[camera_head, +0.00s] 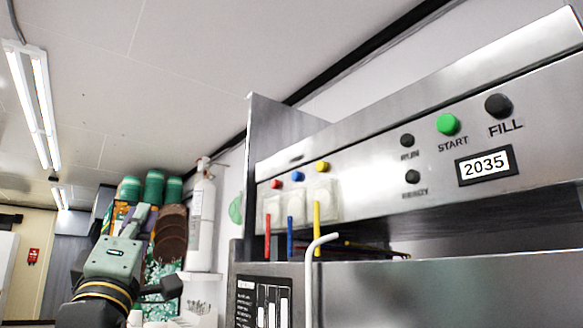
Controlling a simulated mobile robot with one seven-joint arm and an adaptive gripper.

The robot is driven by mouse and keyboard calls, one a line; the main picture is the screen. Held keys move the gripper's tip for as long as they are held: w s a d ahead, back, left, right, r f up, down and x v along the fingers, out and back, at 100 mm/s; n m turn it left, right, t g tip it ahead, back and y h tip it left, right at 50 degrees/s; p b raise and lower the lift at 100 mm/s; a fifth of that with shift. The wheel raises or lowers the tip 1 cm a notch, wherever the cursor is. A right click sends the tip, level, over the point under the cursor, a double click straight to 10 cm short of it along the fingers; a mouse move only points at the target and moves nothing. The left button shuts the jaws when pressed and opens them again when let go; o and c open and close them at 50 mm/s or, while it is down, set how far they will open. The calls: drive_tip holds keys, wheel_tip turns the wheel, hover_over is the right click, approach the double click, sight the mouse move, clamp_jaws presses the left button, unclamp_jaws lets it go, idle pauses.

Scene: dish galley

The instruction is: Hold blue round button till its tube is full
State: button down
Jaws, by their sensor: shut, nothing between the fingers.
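The blue round button (297,176) is on the slanted steel panel, between a red button (276,184) and a yellow button (322,166). Pale square blocks sit below the buttons. A blue tube (290,237) hangs below, between a red tube (267,238) and a yellow tube (317,229); I cannot tell how full they are. My gripper (141,211) is at the lower left, pointing up, with its fingers together and nothing held. It is well to the left of the blue button and apart from it.
START (448,124) and FILL (498,106) buttons and a "2035" display (486,165) are on the panel's right. A bent white pipe (315,270) rises in front. A white cylinder (201,222) and green-topped containers (153,188) stand behind my gripper.

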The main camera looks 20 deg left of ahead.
sight(296, 176)
drive_tip(key=w+d+r+m+h+p, duration=0.1)
drive_tip(key=w+d+r+h, duration=0.6)
drive_tip(key=h, duration=0.7)
drive_tip(key=d+r+m, duration=0.1)
drive_tip(key=d+r, duration=0.1)
drive_tip(key=d, duration=0.2)
drive_tip(key=shift+d+r+m+p, duration=0.3)
drive_tip(key=shift+r+p, duration=0.1)
drive_tip(key=w+d, duration=0.5)
drive_tip(key=w, duration=0.1)
drive_tip(key=shift+w+d, duration=0.2)
drive_tip(key=shift+w, duration=0.2)
drive_tip(key=shift+w+d, duration=0.1)
drive_tip(key=shift+w, duration=0.05)
drive_tip(key=shift+w+d, duration=0.2)
